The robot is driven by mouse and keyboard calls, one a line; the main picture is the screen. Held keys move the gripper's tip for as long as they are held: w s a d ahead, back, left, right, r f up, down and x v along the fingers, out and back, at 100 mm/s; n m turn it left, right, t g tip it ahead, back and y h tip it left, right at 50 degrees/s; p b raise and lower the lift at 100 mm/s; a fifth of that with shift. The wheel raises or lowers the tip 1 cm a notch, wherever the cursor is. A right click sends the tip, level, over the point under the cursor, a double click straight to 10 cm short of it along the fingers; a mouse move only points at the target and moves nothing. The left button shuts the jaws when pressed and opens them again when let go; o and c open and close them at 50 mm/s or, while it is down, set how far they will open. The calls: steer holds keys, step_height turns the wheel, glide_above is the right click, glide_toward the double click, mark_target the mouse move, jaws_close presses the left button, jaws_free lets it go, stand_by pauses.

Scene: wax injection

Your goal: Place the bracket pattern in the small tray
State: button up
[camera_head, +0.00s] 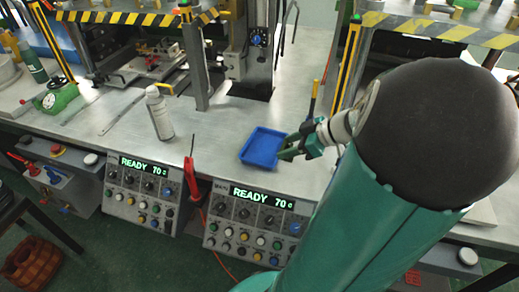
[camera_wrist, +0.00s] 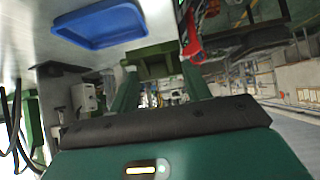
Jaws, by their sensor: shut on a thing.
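The small blue tray (camera_head: 262,147) lies on the grey metal bench, and its inside looks empty. The tray also shows at the upper left of the wrist view (camera_wrist: 98,24). My gripper (camera_head: 299,149) is at the tray's right edge, in the air. In the wrist view my gripper (camera_wrist: 160,76) is shut on a dark green piece (camera_wrist: 155,63), which I take as the bracket pattern. The piece spans the two fingertips and is apart from the tray in that view. In the head view it is too small to tell from the fingers.
A white spray bottle (camera_head: 159,113) stands left of the tray. A red-handled tool (camera_head: 193,180) is at the bench's front edge, between two control panels reading READY 70. A yellow-and-black post (camera_head: 347,63) rises behind my arm.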

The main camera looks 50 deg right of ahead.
steer(key=w+d+f, duration=0.2)
steer(key=w+f, duration=0.2)
steer(key=w, duration=0.5)
glide_above(262, 157)
steer(key=f, duration=0.5)
steer(key=shift+s+a+f, duration=0.1)
steer(key=shift+s+a, duration=0.05)
steer(key=shift+s, duration=0.1)
steer(key=shift+w+f, duration=0.3)
steer(key=shift+f, duration=1.6)
steer(key=shift+f, duration=0.15)
steer(key=o, duration=0.8)
steer(key=shift+c, duration=0.2)
